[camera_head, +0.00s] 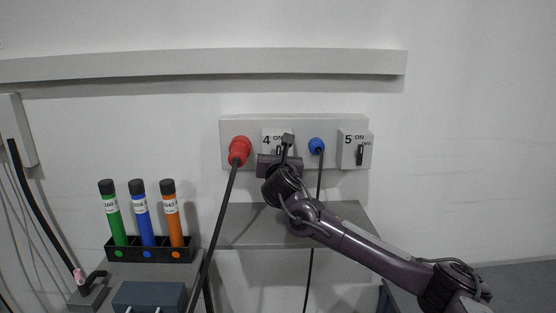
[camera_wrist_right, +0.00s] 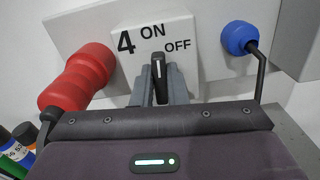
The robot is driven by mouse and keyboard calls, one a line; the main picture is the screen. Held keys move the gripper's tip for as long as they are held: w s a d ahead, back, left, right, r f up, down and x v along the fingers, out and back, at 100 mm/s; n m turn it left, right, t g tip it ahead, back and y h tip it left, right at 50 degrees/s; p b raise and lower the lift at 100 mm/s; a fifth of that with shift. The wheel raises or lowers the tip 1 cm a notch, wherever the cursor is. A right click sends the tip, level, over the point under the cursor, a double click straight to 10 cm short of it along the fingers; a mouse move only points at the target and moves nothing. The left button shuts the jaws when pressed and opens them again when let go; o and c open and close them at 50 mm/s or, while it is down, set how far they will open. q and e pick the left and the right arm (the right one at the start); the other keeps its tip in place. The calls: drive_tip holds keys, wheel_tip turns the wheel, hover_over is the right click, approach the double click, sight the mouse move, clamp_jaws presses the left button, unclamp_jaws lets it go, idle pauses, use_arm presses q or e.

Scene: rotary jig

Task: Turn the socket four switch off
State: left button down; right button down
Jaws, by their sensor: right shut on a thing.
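The socket four switch box (camera_head: 270,134) is a light box marked 4, ON and OFF on the wall panel; it fills the upper middle of the right wrist view (camera_wrist_right: 128,63). Its dark switch knob (camera_wrist_right: 158,72) stands up, with its tip below the ON label and left of OFF. My right gripper (camera_wrist_right: 160,93) is shut on the knob, with grey fingers on both sides of it. In the head view my right gripper (camera_head: 280,154) covers much of the switch front. My left gripper is not in view.
A red plug (camera_head: 239,150) with a black cable sits left of the switch, and a blue plug (camera_head: 316,145) sits right. Switch box 5 (camera_head: 354,149) is farther right. A grey shelf (camera_head: 245,228) is below; a rack (camera_head: 150,255) with green, blue and orange tubes stands left.

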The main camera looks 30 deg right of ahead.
drive_tip(key=m+b, duration=0.3)
drive_tip(key=m, duration=0.2)
drive_tip(key=m+b, duration=0.3)
drive_tip(key=m, duration=0.3)
drive_tip(key=f+m+b, duration=0.1)
drive_tip(key=m+b, duration=0.2)
drive_tip(key=m, duration=0.2)
drive_tip(key=shift+s+d+m, duration=0.1)
drive_tip(key=shift+d+m, duration=0.05)
drive_tip(key=shift+m, duration=0.15)
drive_tip(key=shift+r, duration=0.1)
idle(0.3)
drive_tip(key=c, duration=1.4)
unclamp_jaws()
drive_tip(key=shift+c, duration=0.2)
drive_tip(key=shift+s, duration=0.1)
drive_tip(key=b+v, duration=0.3)
drive_tip(key=v, duration=0.4)
drive_tip(key=shift+s+a, duration=0.2)
drive_tip(key=shift+s, duration=0.1)
